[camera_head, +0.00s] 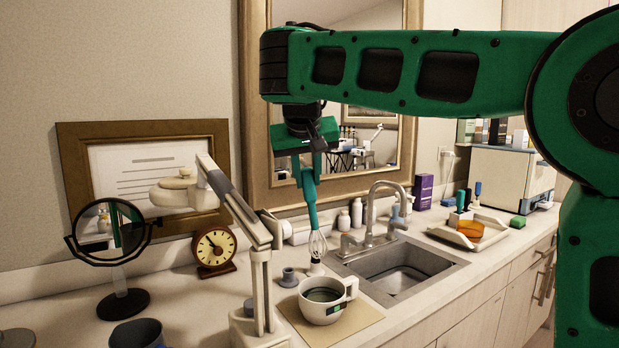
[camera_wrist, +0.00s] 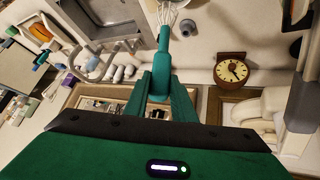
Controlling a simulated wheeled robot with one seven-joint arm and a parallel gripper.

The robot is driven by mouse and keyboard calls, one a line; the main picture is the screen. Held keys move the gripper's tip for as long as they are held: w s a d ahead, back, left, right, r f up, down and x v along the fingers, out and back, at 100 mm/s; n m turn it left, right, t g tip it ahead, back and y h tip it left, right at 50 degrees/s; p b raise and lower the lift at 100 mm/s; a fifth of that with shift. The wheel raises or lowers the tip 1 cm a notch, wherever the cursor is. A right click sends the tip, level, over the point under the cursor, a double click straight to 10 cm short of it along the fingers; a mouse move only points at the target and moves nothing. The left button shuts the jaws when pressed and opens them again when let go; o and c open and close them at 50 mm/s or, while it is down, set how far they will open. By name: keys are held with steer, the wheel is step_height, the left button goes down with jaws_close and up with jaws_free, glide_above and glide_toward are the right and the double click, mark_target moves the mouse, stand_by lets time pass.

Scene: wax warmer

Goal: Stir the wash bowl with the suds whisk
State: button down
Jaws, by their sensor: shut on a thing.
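The suds whisk (camera_head: 312,216) has a teal handle and a pale wire head, and it hangs nearly upright with the wires down. My gripper (camera_head: 307,168) is shut on the upper part of its handle. The handle also shows between my fingers in the wrist view (camera_wrist: 161,74), with the wires at the top edge. The wash bowl (camera_head: 313,309) is white and cup-like, with a handle on its right and dark liquid inside. It stands on a tan mat (camera_head: 361,324). In the head view the wires appear above the bowl's back rim, apart from it; their exact depth is unclear.
A sink (camera_head: 448,264) with a curved faucet (camera_head: 372,205) lies right of the bowl. A white jointed lamp-like arm (camera_head: 262,285) stands close on the left. A small grey cup (camera_head: 289,277) sits behind the bowl. A clock (camera_head: 214,248) and round mirror (camera_head: 108,232) are farther left.

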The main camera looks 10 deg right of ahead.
mark_target(312, 234)
steer(key=shift+w+d, duration=0.1)
steer(key=shift+d, duration=0.35)
steer(key=shift+s, duration=0.25)
steer(key=shift+d+f, duration=0.1)
steer(key=shift+f, duration=6.65)
